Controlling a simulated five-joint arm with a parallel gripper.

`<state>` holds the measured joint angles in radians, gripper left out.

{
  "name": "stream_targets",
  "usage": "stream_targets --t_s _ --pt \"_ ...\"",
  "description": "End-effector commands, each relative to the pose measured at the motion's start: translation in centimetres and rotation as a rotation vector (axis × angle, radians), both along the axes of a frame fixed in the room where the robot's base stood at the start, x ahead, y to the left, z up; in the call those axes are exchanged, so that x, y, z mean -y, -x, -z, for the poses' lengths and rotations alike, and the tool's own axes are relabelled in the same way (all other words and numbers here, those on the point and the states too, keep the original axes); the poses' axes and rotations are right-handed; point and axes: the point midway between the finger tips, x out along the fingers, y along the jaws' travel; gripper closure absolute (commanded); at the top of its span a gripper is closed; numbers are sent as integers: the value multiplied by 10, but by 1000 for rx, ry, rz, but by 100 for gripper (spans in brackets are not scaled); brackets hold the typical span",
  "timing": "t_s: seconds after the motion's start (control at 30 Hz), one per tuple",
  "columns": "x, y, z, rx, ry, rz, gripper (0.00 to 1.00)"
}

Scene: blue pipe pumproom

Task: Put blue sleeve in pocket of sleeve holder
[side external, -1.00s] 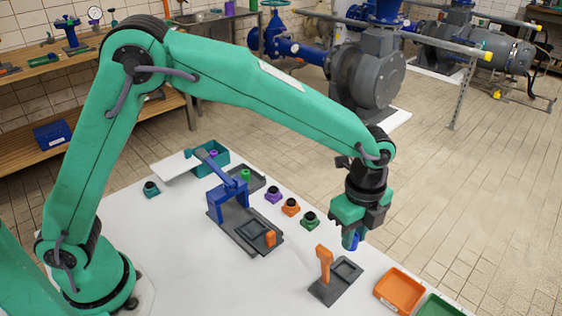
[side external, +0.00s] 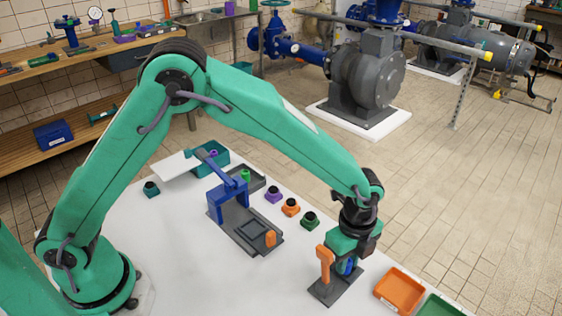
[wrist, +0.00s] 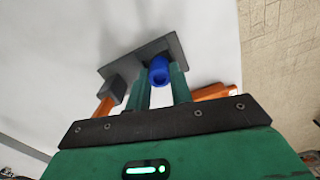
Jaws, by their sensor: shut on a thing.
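The blue sleeve (side external: 347,267) is held between the fingers of my gripper (side external: 345,268). In the wrist view the sleeve (wrist: 160,72) shows its round hollow end between the two green fingers (wrist: 162,90). The sleeve holder, a dark grey plate (side external: 326,294) with an orange upright post (side external: 325,262), lies directly below. The plate also shows in the wrist view (wrist: 118,69). The sleeve is low over the pocket area, right of the post. My gripper hides the pocket, so I cannot tell whether the sleeve is inside it or just above.
An orange tray (side external: 398,289) and a green tray (side external: 436,306) stand right of the holder. A blue press (side external: 226,203) on a grey base stands behind left. Purple (side external: 273,194), orange (side external: 291,206) and green (side external: 310,220) black-topped pieces line the table's back edge.

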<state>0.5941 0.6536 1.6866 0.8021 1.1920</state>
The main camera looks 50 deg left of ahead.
Motion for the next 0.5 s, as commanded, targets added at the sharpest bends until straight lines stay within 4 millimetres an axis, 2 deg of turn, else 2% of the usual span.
stream_targets --t_s 0.43,0.47,0.5 --pt "0 0 5 0 0 0 100" --pt "0 0 5 1 0 0 75" --pt "0 0 5 1 0 0 67"
